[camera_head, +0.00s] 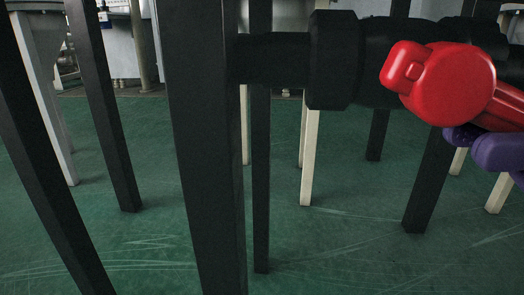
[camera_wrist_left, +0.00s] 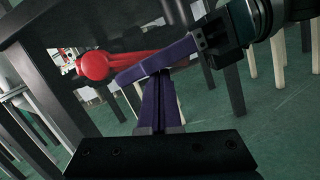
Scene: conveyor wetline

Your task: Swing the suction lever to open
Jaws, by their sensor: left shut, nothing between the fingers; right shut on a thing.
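The suction lever is red, with a round hub (camera_head: 455,85) on a black pipe fitting at the upper right of the head view. Its handle (camera_head: 508,108) runs right and slightly down, past the picture's edge. My right gripper (camera_head: 488,148) shows only as purple fingers at the right edge, shut on the handle. In the left wrist view the red lever (camera_wrist_left: 95,66) is at the upper left, with the purple fingers of my right gripper (camera_wrist_left: 150,65) along its handle. My left gripper (camera_wrist_left: 158,98) is shut and empty, just below those fingers in that view. The lever's far end is hidden.
A black pipe (camera_head: 275,58) joins the valve to a thick dark post (camera_head: 205,150). Several dark and pale legs stand on the green floor (camera_head: 330,250). Open floor shows between them.

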